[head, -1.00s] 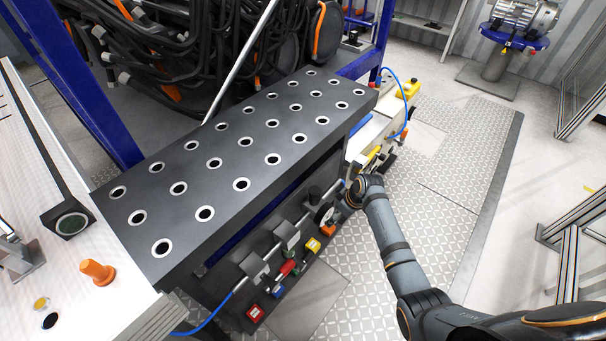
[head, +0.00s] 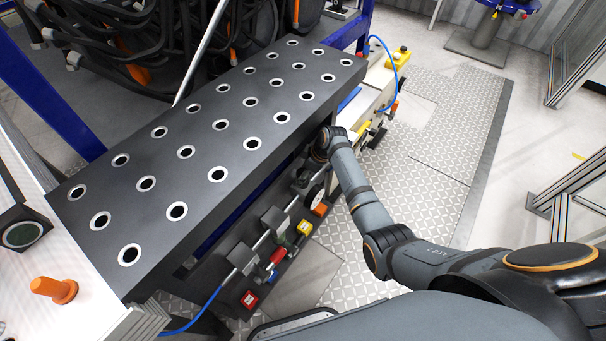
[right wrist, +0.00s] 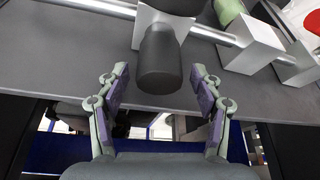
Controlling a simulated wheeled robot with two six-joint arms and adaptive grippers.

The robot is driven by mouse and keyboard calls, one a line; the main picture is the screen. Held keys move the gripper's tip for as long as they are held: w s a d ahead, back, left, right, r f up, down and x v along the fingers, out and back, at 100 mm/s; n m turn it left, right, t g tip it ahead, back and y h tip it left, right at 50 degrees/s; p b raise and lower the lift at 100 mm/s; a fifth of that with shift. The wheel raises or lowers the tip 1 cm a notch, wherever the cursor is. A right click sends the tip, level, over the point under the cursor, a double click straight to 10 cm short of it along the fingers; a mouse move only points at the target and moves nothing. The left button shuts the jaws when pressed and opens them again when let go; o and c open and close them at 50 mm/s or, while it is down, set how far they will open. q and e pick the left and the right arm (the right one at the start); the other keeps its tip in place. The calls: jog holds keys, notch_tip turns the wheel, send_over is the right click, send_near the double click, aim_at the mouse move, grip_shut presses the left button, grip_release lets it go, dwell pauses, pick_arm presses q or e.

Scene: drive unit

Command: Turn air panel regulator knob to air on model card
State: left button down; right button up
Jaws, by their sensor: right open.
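The air panel (head: 235,285) is on the front side of the black table, with pipes, grey blocks and coloured valves. A black cylindrical knob (right wrist: 160,62) sticks out from a grey block on the pipe in the right wrist view. My right gripper (right wrist: 160,85) is open, with one finger on each side of the knob's end. Small gaps show between the fingers and the knob. In the head view the right wrist is at the panel's far end and its fingers are mostly hidden. My left gripper is not in view. I cannot make out a model card.
The black table (head: 215,133) with several ringed holes stands above the panel. A red valve handle (head: 277,258) and a red square button (head: 249,299) are nearer on the panel. A blue hose (head: 197,318) runs at the near end. The tread-plate floor (head: 420,190) is clear.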

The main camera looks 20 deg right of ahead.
jog(key=shift+w+f, duration=0.1)
jog(key=shift+f, duration=0.2)
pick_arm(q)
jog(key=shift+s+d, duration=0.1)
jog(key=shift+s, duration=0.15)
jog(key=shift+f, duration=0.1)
pick_arm(e)
jog(key=c, duration=1.1)
jog(key=shift+r+p, duration=0.15)
jog(key=shift+p, duration=0.15)
jog(key=shift+c, duration=0.2)
jog(key=m+p, duration=0.1)
jog(key=p, duration=0.1)
jog(key=m+p, duration=0.2)
jog(key=shift+a+r+t+h, duration=0.1)
jog(key=shift+r+t+h, duration=0.1)
jog(key=shift+t+h, duration=0.15)
jog(key=shift+f+m+h, duration=0.25)
jog(key=shift+f+m, duration=0.1)
jog(key=shift+m, duration=0.15)
jog(key=o, duration=1.1)
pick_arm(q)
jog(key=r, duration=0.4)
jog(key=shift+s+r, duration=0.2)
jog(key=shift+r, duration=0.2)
pick_arm(e)
jog(key=shift+o, duration=0.2)
